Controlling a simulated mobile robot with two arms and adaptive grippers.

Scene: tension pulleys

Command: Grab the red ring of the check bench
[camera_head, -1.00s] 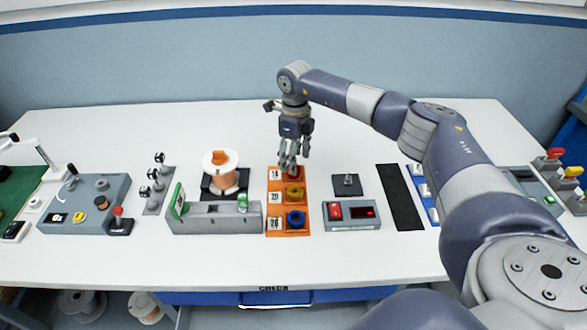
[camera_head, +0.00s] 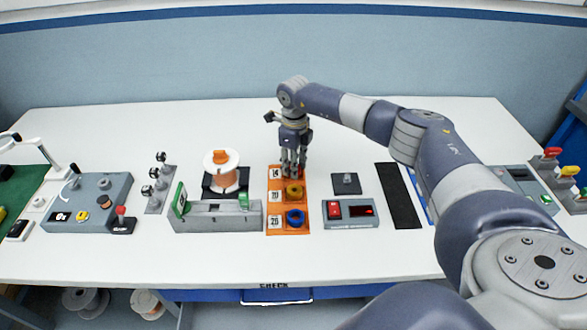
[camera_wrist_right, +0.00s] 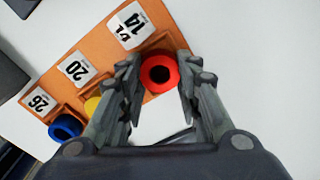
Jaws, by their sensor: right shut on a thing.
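The red ring (camera_wrist_right: 159,74) sits at the slot labelled 14 on the orange board (camera_wrist_right: 103,23). It lies between the fingertips of my right gripper (camera_wrist_right: 158,80) in the right wrist view. In the head view my right gripper (camera_head: 292,172) points straight down at the far end of the orange board (camera_head: 273,203), and its fingers mostly hide the ring. The gripper is shut on the red ring. My left gripper is not in view.
On the same board are a yellow ring (camera_head: 293,191) and a blue ring (camera_head: 295,218). A grey fixture (camera_head: 218,218) and a white spool (camera_head: 222,170) stand to the left. A red-switch box (camera_head: 350,214) stands to the right. The table behind is clear.

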